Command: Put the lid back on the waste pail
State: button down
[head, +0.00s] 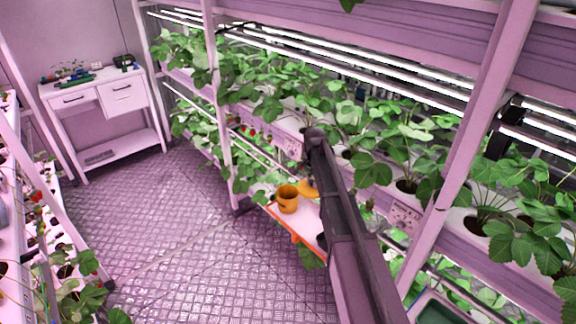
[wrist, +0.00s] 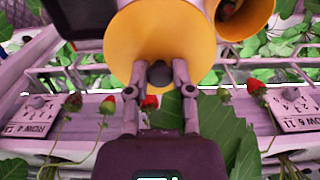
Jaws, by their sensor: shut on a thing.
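The orange lid (wrist: 150,35) is a round disc with a dark knob (wrist: 158,74), and my gripper (wrist: 158,80) is shut on that knob. The orange waste pail (head: 288,199) stands on a small shelf with an orange edge. In the head view the lid (head: 309,188) shows just to the right of the pail's rim, partly hidden by my arm. The pail also shows at the upper right of the wrist view (wrist: 262,12), with its dark open mouth visible beside the lid. The lid is not over the mouth. My fingers are hidden in the head view.
Strawberry plants (head: 345,115) fill the rack around my arm. Red berries (wrist: 149,102) and leaves hang close to my fingers. Row label plates (wrist: 298,108) sit on the rack's front. A white upright post (head: 218,110) stands left of the pail. The floor (head: 180,240) is clear.

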aim_at(311, 181)
notch_tip(311, 181, up, 9)
jog(key=p, duration=0.7)
jog(key=shift+f, duration=0.15)
jog(key=shift+a, duration=0.15)
